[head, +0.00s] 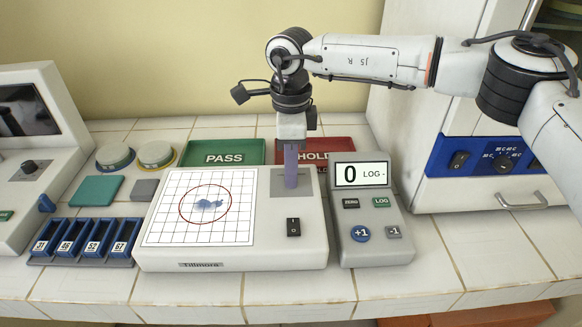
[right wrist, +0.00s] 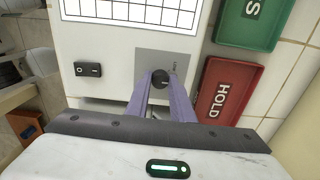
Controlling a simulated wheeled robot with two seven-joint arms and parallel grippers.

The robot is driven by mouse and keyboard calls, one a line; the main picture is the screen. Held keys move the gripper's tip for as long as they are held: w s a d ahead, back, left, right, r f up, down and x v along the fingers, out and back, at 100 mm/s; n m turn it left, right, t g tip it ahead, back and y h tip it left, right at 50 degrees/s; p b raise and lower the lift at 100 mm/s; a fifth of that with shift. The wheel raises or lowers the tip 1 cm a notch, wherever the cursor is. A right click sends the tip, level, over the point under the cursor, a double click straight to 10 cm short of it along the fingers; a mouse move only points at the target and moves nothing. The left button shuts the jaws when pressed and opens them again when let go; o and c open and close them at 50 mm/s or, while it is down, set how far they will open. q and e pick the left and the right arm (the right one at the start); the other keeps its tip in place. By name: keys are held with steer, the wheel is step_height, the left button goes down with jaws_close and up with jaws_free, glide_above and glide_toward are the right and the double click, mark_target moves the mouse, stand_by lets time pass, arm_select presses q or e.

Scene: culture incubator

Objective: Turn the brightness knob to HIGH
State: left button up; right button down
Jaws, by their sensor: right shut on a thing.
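The brightness knob (right wrist: 160,77) is a small dark round knob on a grey plate (right wrist: 150,59) of the white light box. My right gripper (head: 291,181) comes straight down onto this plate, and its purple fingers hide the knob in the head view. In the right wrist view the two fingers (right wrist: 160,86) close on the knob from either side, with the knob between their tips. Small lettering beside the knob is too small to read surely, and I cannot tell which mark the knob points at. My left gripper is not in view.
The light box (head: 230,258) has a gridded panel and a black rocker switch (head: 293,227). A counter (head: 374,257) reading 0 stands close on the right. The green PASS tray (head: 222,152) and red HOLD tray (head: 343,151) lie behind. A blue slide rack (head: 85,241) stands at left.

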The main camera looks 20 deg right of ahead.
steer(key=m+b, duration=0.1)
steer(key=m, duration=0.4)
steer(key=shift+m, duration=0.3)
steer(key=shift+m+b, duration=0.45)
steer(key=shift+m, duration=1.05)
steer(key=c, duration=1.5)
jaws_free()
steer(key=shift+c, duration=0.2)
steer(key=shift+r, duration=0.1)
